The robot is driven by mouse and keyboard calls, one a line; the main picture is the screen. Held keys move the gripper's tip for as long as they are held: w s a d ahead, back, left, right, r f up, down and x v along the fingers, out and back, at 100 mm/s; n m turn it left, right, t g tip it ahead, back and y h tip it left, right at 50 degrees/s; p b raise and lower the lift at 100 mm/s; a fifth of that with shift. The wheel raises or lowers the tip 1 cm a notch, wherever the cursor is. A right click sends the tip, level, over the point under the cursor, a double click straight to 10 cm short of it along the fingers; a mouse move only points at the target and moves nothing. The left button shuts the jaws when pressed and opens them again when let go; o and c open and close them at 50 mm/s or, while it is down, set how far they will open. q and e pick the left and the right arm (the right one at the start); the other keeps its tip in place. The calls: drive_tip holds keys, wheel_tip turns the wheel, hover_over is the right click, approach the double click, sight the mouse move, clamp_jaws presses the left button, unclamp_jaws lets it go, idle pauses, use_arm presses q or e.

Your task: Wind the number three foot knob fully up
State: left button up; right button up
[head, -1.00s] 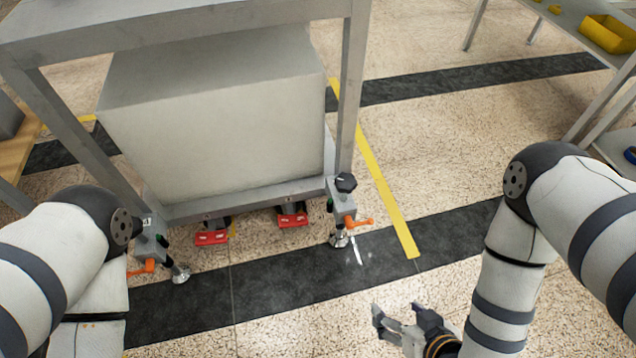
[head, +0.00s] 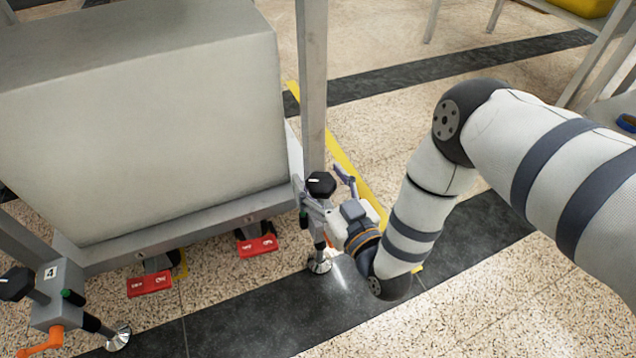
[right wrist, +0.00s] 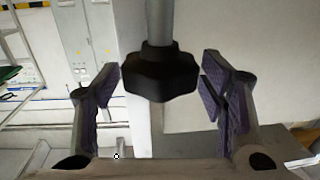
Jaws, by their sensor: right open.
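The black foot knob (head: 320,184) with a white mark tops the right-hand levelling foot (head: 319,262) of the grey frame; no number is readable there. My right gripper (head: 319,177) is open, with its fingers on either side of this knob. In the right wrist view, the lobed black knob (right wrist: 161,76) on its grey shaft lies between the open fingers (right wrist: 160,88), with a gap on each side. The other foot's black knob (head: 16,284), beside a plate marked 4, is at lower left. My left gripper is out of view.
The frame's upright post (head: 312,85) stands just behind the knob. A large grey block (head: 150,130) fills the frame to the left. Red caster pedals (head: 257,246) and an orange lever (head: 42,342) sit low. Open floor (head: 500,300) lies to the right.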

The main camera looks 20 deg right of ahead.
drive_tip(key=shift+w, duration=0.25)
drive_tip(key=c, duration=1.2)
drive_tip(key=shift+r+n+y, duration=0.1)
drive_tip(key=shift+n+y, duration=0.2)
drive_tip(key=shift+y, duration=0.2)
drive_tip(key=n+y+p, duration=0.1)
drive_tip(key=n+y, duration=0.1)
drive_tip(key=y, duration=0.1)
drive_tip(key=shift+g, duration=0.4)
drive_tip(key=n+g+y, duration=0.2)
drive_tip(key=y, duration=0.1)
drive_tip(key=shift+a+n+y, duration=0.1)
drive_tip(key=shift+n+y, duration=0.3)
drive_tip(key=n+g+y, duration=0.1)
drive_tip(key=n+g+y+b, duration=0.1)
drive_tip(key=y, duration=0.1)
drive_tip(key=n+g+y, duration=0.1)
drive_tip(key=g, duration=0.1)
drive_tip(key=shift+s+f+n+b, duration=0.1)
drive_tip(key=shift+f+n+b, duration=0.2)
drive_tip(key=shift+n, duration=0.1)
drive_tip(key=shift+r+n+g+y+b, duration=0.1)
drive_tip(key=shift+n+g+y+b, duration=0.4)
drive_tip(key=shift+n+g+y, duration=0.4)
drive_tip(key=shift+a+g, duration=0.1)
drive_tip(key=shift+g, duration=0.3)
